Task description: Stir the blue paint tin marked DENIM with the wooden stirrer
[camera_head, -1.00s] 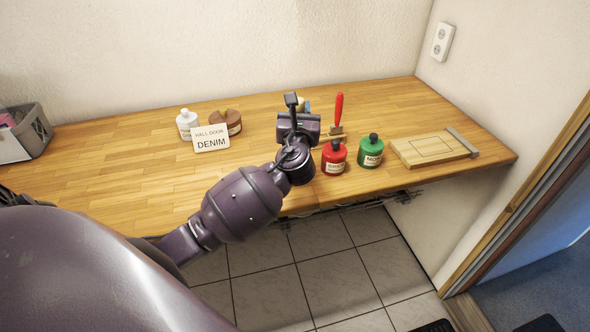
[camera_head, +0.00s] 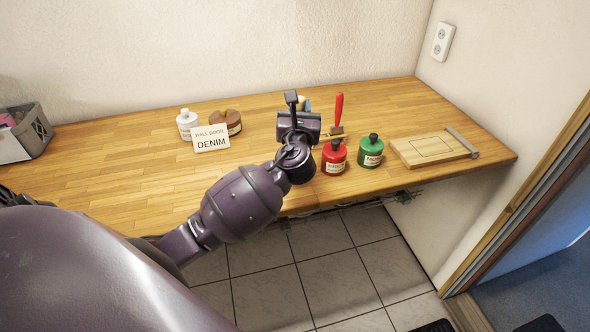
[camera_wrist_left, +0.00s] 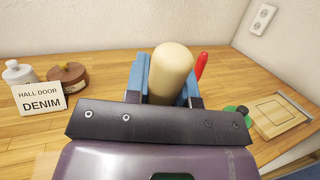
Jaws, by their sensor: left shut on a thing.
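My left gripper (camera_wrist_left: 165,82) has blue fingers shut on a thick, pale wooden rod, which I take to be the wooden stirrer (camera_wrist_left: 171,72). Its rounded end points up towards the wrist camera, and its lower end is hidden. In the head view, my left wrist covers most of the gripper above the bench. A white card (camera_head: 211,138) reading HALL DOOR DENIM stands at the left, also in the left wrist view (camera_wrist_left: 40,99). No blue paint tin can be made out; the area below the gripper is hidden. My right gripper is not in view.
A red bottle (camera_head: 334,158), a green bottle (camera_head: 370,151) and a red-handled brush (camera_head: 339,111) stand right of the gripper. A white bottle (camera_head: 187,123) and a brown round container (camera_head: 233,122) are behind the card. A wooden board (camera_head: 425,148) lies at right.

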